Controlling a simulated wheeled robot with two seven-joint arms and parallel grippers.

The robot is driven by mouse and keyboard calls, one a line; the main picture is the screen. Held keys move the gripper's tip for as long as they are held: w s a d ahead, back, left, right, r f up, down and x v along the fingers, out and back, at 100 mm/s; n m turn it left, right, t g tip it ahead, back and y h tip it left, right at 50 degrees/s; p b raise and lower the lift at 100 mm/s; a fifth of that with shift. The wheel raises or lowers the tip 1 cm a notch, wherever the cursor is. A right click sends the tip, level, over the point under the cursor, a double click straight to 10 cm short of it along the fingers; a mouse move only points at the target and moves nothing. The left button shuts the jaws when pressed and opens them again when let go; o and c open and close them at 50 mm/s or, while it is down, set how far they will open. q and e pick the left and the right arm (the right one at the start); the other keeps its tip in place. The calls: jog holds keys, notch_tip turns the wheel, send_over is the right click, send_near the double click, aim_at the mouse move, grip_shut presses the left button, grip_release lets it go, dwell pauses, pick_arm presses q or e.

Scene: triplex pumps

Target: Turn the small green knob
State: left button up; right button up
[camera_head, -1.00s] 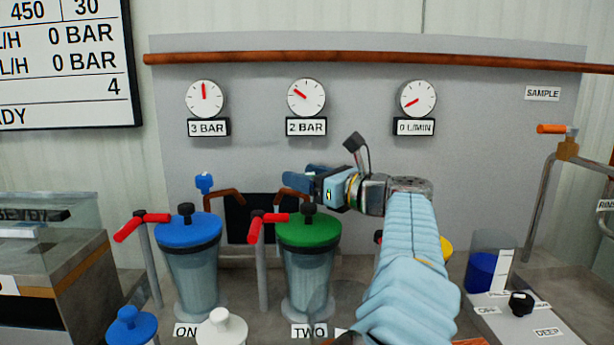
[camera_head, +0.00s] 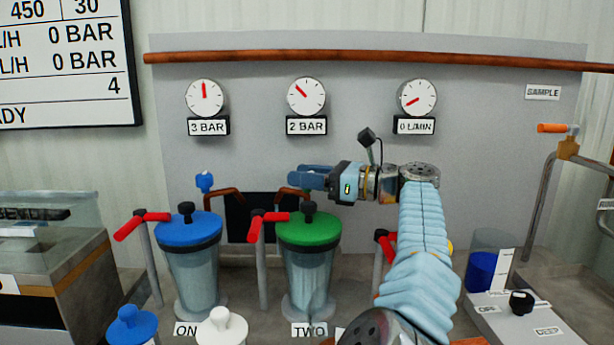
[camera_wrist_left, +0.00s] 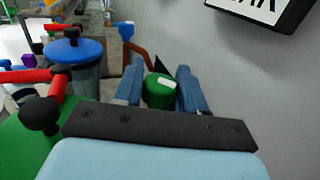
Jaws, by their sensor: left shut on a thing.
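The small green knob (camera_wrist_left: 159,91), with a white mark on top, sits between the two blue fingers of my left gripper in the left wrist view. My left gripper (camera_head: 311,177) is shut on it, just behind and above the green-lidded canister (camera_head: 309,232). In the head view the fingers point left and I cannot make out the knob behind them. My right gripper is not in view.
A blue-lidded canister (camera_head: 189,232) stands to the left, with a small blue knob (camera_head: 204,182) behind it. Red-handled levers (camera_head: 268,217) stand beside the canisters. Three gauges (camera_head: 306,97) hang on the grey panel (camera_head: 480,130) behind.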

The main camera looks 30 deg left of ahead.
pick_arm(q)
jog(key=o, duration=0.9)
jog(key=shift+t, duration=0.3)
